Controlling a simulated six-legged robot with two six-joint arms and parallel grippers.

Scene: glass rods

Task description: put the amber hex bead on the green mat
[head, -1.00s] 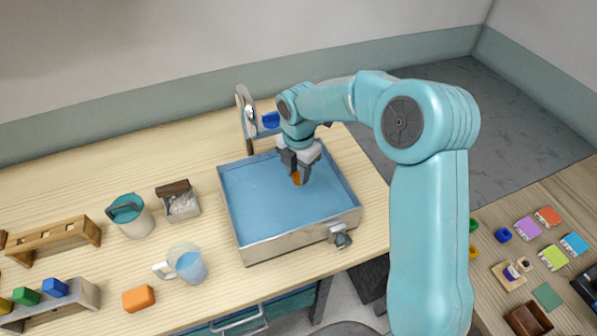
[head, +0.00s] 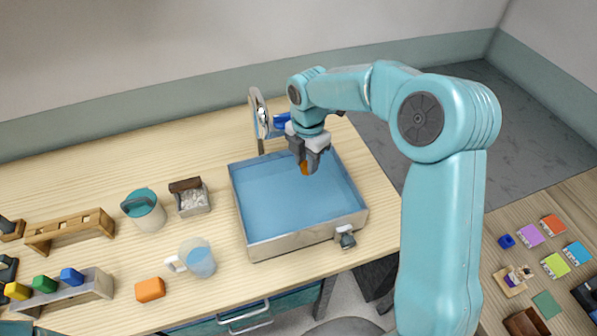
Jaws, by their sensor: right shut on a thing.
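The amber hex bead (head: 305,168) is held in the jaws of my right gripper (head: 308,166), which points down over the back part of the blue-floored basin (head: 262,250). Only a small orange part of the bead shows below and between the fingers. It looks to be a little above the basin floor. A flat dark green square (head: 547,304), which looks like the green mat, lies on the wooden surface at the far lower right, well away from the gripper. My left gripper is not in view.
A blue-handled stand (head: 260,115) rises behind the basin, close to my right gripper. A jug (head: 198,258), a lidded pot (head: 146,210) and an orange block (head: 150,290) stand left. A yellow-green card (head: 555,265) and a brown box (head: 527,322) lie near the green square.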

